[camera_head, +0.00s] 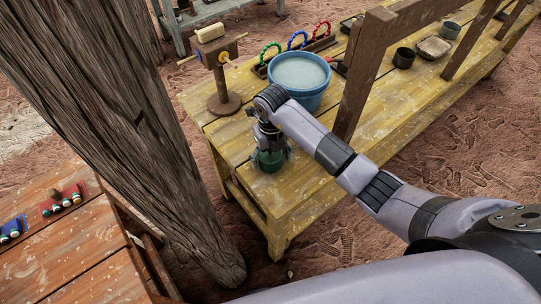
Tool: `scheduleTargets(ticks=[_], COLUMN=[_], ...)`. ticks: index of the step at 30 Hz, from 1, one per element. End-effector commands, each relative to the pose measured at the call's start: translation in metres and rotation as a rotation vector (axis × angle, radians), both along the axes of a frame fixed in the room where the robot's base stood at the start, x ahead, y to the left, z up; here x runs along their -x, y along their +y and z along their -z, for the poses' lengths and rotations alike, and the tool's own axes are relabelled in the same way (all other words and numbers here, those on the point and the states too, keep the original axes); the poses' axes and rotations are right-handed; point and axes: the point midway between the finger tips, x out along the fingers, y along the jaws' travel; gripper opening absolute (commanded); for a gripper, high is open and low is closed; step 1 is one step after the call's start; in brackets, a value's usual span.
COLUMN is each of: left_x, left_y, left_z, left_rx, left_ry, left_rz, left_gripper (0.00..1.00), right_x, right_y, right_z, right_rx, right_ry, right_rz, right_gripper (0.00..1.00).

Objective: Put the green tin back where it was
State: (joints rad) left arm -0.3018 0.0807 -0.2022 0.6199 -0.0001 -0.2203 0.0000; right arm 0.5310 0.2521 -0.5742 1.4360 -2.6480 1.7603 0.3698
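The green tin (270,163) is near the front left end of the yellow wooden table (310,190). My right gripper (270,156) points down over it, with fingers on both sides of the tin. The gripper hides the tin's top and much of its sides. I cannot tell whether the fingers press on it, or whether the tin rests on the table or is just above it. My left gripper is not in view.
A blue bucket (314,98) of pale liquid stands close behind my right gripper. A wooden stand (224,95) is to its left, beaded rings (298,42) behind. A thick post (130,130) rises left of the table. Dark cup (404,58) further right.

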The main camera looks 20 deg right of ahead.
Motion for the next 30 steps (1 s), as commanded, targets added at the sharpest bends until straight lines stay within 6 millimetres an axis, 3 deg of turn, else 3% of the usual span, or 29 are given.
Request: scheduleTargets(ticks=[11, 16, 30], left_x=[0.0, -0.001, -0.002], left_y=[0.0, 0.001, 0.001], left_z=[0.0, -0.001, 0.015], left_rx=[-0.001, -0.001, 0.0], left_ry=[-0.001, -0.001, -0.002], left_rz=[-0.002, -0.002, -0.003], left_gripper=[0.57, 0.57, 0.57], right_x=[0.0, -0.001, -0.001], right_y=[0.0, 0.0, -0.002], right_z=[-0.001, -0.012, -0.107], right_rx=[0.0, 0.0, 0.001], right_ry=[0.0, -0.003, -0.004], right_rz=[0.0, -0.001, -0.002], right_gripper=[0.82, 0.82, 0.82])
